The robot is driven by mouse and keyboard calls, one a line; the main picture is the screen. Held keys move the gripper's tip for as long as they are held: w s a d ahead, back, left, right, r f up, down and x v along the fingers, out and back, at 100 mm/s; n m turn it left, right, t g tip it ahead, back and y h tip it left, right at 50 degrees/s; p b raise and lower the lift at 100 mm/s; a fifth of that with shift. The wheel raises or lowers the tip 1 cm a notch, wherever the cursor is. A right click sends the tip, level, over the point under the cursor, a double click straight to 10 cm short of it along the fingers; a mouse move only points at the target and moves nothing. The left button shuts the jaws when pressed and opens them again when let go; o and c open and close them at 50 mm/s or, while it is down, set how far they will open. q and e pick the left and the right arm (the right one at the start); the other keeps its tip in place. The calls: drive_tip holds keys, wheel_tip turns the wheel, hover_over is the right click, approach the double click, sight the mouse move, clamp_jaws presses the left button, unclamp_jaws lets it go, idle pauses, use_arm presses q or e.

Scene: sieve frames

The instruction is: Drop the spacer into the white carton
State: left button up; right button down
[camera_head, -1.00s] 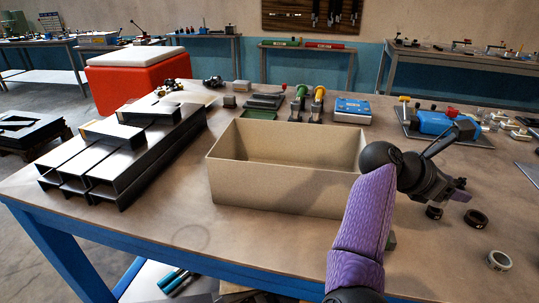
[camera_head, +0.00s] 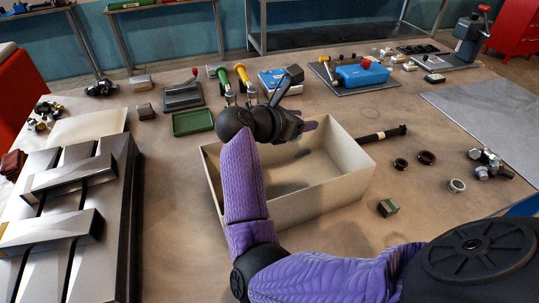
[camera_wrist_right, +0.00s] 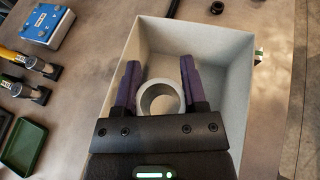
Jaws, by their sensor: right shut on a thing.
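The spacer (camera_wrist_right: 143,101) is a pale grey ring. In the right wrist view it sits between the two purple fingers of my right gripper (camera_wrist_right: 160,85), which is shut on it. In the head view my right gripper (camera_head: 308,126) is above the far part of the white carton, and the ring is hidden there. The carton (camera_head: 312,203) is an open, off-white box on the table; its rim also shows in the right wrist view (camera_wrist_right: 190,32) beneath the fingers. The visible part of its floor looks empty. My left gripper is out of view.
Two dark rings (camera_head: 427,157), a pale ring (camera_head: 457,186) and a small green-topped block (camera_head: 387,208) lie right of the carton. A dark rod (camera_head: 382,134) lies behind its right corner. Metal channels (camera_head: 70,210) are at left; a green tray (camera_head: 193,122) is behind.

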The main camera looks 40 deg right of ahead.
wheel_tip(320, 180, down, 6)
drive_tip(key=b, duration=0.3)
drive_tip(key=shift+d+r, duration=0.1)
drive_tip(key=shift+r, duration=0.1)
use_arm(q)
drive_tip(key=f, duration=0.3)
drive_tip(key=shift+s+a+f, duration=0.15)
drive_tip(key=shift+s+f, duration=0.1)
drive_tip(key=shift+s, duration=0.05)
use_arm(e)
drive_tip(key=shift+c, duration=0.3)
unclamp_jaws()
